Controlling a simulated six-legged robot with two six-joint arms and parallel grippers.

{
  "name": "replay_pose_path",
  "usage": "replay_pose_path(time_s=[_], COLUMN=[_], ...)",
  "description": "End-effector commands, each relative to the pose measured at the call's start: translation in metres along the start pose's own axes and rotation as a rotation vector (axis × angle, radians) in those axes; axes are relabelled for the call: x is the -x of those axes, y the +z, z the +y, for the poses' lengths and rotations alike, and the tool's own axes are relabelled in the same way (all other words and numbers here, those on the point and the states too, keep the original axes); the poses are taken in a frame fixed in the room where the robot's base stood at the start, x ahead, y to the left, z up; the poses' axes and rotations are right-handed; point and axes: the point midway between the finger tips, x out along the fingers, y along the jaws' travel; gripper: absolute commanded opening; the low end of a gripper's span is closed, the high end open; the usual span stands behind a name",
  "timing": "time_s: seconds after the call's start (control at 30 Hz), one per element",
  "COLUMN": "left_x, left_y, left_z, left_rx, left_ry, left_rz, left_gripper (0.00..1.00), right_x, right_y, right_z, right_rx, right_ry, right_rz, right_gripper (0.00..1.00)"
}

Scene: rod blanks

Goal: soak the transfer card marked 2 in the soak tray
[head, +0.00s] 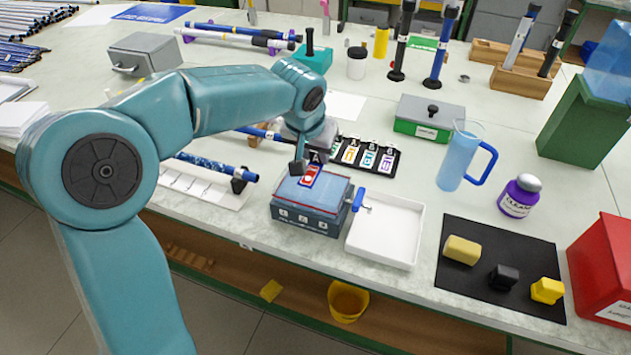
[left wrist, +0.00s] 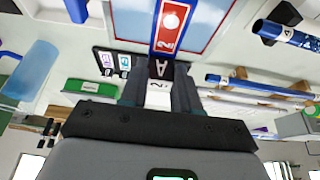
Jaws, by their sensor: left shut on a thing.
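My left gripper (head: 307,150) is shut on a transfer card (head: 311,176). The card is red and blue with a white round mark, and its dark upper end carries an A. In the left wrist view the card (left wrist: 172,28) shows a 2 and runs out from between the fingers (left wrist: 158,95). The card is over a blue-grey box (head: 300,217) with a pale blue top and a blue tap. I cannot tell whether the card touches that top. A shallow white tray (head: 413,238) stands empty just right of the box. My right gripper is not in view.
A black rack (head: 392,171) with several more cards lies behind the box. A blue jug (head: 460,158), a purple bottle (head: 517,202) and a black mat (head: 477,287) with blocks are to the right. A patterned rod (head: 205,163) lies left of the box.

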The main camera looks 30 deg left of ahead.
Motion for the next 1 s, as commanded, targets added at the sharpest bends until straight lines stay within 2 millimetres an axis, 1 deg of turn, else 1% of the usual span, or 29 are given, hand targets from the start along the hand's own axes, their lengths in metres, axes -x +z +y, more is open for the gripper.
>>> replay_pose_path(time_s=[0.43, 0.57, 0.8, 1.0], left_x=[0.002, 0.013, 0.037, 0.037], left_y=[-0.001, -0.005, -0.015, -0.015], left_z=[0.0, 0.0, 0.0, 0.0], left_rx=[0.0, 0.0, 0.001, 0.001], left_ry=[0.0, 0.0, 0.001, 0.0], left_rz=[0.0, 0.001, 0.001, 0.0], left_gripper=[0.11, 0.11, 0.11, 0.11], right_x=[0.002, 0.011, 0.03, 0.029], right_y=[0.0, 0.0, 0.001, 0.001], right_z=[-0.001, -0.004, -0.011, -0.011], right_rx=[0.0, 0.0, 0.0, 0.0], right_ry=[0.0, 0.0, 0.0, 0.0], right_rz=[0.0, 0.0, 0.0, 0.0], right_gripper=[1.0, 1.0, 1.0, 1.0])
